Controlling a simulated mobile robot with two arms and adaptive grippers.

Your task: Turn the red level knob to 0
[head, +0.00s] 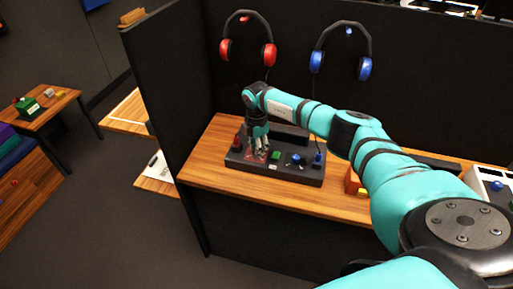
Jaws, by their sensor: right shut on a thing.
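A dark trackball panel (290,175) sits on the wooden desk between the black partitions. My right gripper (257,154) comes down from above onto the panel's left part, where a reddish patch (249,155) shows around the fingertips. It is shut on what appears to be the red level knob, which the fingers mostly hide. Its pointer and scale cannot be read. A separate upright red control (237,142) stands just left of the gripper. My left gripper is not in view.
A green control (276,155) and blue controls (297,159) sit right of the gripper on the panel. Red headphones (268,54) and blue headphones (365,68) hang on the back partition. An orange box (352,181) lies to the right, close to my arm.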

